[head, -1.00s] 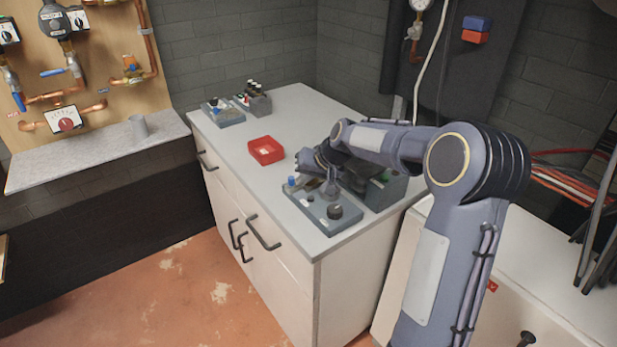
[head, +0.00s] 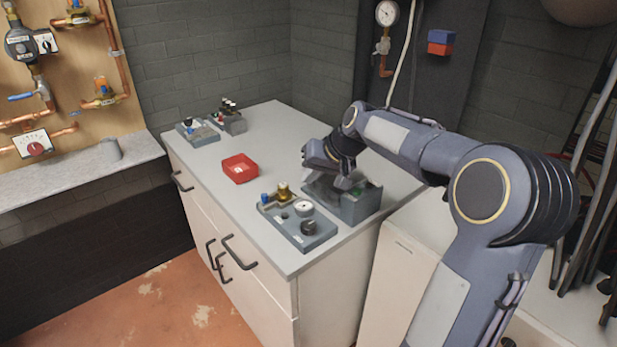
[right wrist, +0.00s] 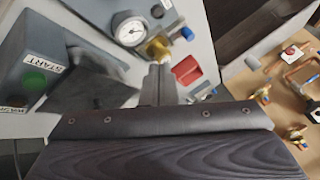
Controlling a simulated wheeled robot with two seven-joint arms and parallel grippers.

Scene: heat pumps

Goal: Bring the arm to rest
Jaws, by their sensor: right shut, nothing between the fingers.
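My right arm comes in from the right in the head view and bends down over the cabinet top. My right gripper (head: 347,182) hangs above the grey control box (head: 362,209), close to it. In the right wrist view the gripper's fingers (right wrist: 158,84) are together with nothing between them. The control box (right wrist: 32,55) shows there at the left with a green button and a START label. I cannot tell whether the gripper touches the box. My left gripper is in neither view.
A grey fixture block (head: 318,237) with a gauge, brass fitting, blue cap and black knob stands at the cabinet's front. A red tray (head: 240,169) lies behind it. Small grey blocks (head: 198,131) stand at the back. The pipe board (head: 72,85) is at left.

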